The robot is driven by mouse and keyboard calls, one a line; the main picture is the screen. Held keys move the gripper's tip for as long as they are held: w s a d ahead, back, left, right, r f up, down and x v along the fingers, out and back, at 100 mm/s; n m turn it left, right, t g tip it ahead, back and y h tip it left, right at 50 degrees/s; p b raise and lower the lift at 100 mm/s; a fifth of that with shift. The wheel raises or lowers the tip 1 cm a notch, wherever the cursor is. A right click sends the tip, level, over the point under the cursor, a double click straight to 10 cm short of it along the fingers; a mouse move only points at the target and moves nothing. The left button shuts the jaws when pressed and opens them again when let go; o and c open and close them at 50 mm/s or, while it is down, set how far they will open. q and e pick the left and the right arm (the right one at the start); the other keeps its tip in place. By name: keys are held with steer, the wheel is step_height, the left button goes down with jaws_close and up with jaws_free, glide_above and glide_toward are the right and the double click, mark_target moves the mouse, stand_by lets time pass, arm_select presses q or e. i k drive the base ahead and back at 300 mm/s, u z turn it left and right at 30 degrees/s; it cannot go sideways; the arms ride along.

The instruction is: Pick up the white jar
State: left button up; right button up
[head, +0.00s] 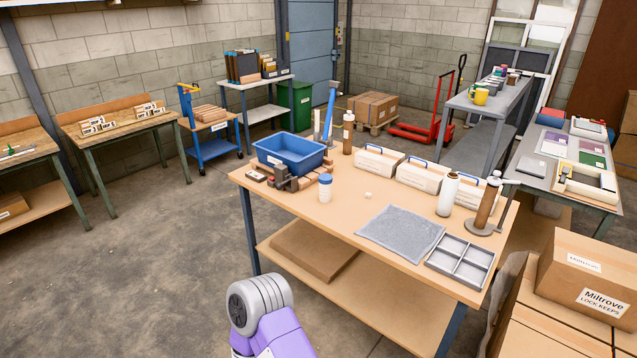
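A white jar (325,191) with a blue lid stands upright on the wooden-topped workbench (383,250), near its front edge and left of the middle. Its front is unobstructed in the head view. A purple and grey link of one of my arms rises from the bottom edge, in front of the bench and apart from the jar. Neither of my grippers is in view.
Left of the jar are a dark metal tool (281,178) and a blue bin (290,151). Behind are white cases (377,162). Right are a grey mat (401,234), a divided tray (460,261) and a white bottle (447,196). Cardboard boxes (580,278) stand at lower right.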

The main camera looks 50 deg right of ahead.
mark_target(325, 190)
steer(key=z, duration=0.55)
steer(key=i, duration=1.75)
steer(key=z, duration=1.95)
steer(key=i, duration=0.7)
steer(key=z, duration=0.55)
